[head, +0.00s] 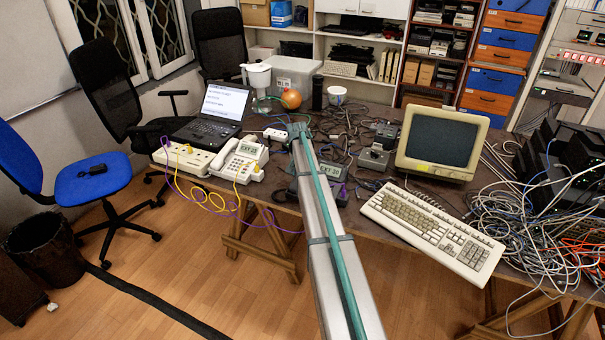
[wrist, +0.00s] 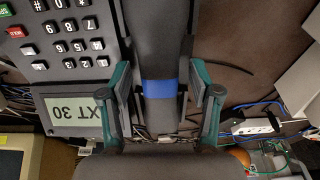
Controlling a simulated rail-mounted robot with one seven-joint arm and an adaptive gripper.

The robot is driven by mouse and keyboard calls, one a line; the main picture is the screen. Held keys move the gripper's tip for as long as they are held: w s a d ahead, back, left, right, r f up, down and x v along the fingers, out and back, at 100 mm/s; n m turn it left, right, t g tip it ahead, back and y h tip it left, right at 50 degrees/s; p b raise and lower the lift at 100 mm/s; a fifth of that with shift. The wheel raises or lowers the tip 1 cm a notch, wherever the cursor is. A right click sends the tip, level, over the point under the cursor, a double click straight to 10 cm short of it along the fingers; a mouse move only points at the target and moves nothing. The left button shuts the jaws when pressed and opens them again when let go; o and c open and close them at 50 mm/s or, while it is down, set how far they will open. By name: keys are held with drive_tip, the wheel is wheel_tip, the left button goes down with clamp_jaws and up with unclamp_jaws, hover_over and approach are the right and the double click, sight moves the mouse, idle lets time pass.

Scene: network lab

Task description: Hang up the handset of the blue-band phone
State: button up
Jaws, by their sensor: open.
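The dark phone in the wrist view has a keypad (wrist: 65,40) and a display (wrist: 75,108) reading EXT 30. Its dark handset (wrist: 157,35) lies lengthwise beside the keypad, with a blue band (wrist: 160,88) around its grip. My gripper (wrist: 160,84) is open, one finger on each side of the handset at the band. I cannot tell whether the pads touch it or whether the handset sits in its cradle. In the head view a dark phone with a lit display (head: 332,170) stands partly behind my arm, which hides its handset area.
A white phone (head: 240,158) and an open laptop (head: 217,110) stand to the left. A beige monitor (head: 440,143) and keyboard (head: 432,228) are to the right, beside tangled cables (head: 540,220). In the wrist view a white power strip (wrist: 250,127) and cables lie right of the handset.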

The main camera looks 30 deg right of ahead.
drive_tip(key=v, duration=1.2)
drive_tip(key=shift+f, duration=0.1)
drive_tip(key=s+a+f+n, duration=0.3)
drive_tip(key=s+a+f, duration=0.4)
drive_tip(key=a+f, duration=0.3)
drive_tip(key=s+a+f+n+g+y, duration=0.1)
drive_tip(key=s+a+f+n, duration=0.45)
drive_tip(key=s+a, duration=0.7)
drive_tip(key=s+a+f+n+y, duration=0.1)
drive_tip(key=s+a+f+n, duration=0.1)
drive_tip(key=s+a+f, duration=1.1)
drive_tip(key=s+d+f+g, duration=0.1)
drive_tip(key=s+f+g, duration=0.2)
drive_tip(key=s+f, duration=0.4)
drive_tip(key=s+d+f+g, duration=0.1)
drive_tip(key=s+f+g, duration=0.3)
drive_tip(key=s, duration=2)
wheel_tip(320, 180, down, 3)
drive_tip(key=shift+d, duration=0.4)
drive_tip(key=shift+s, duration=0.1)
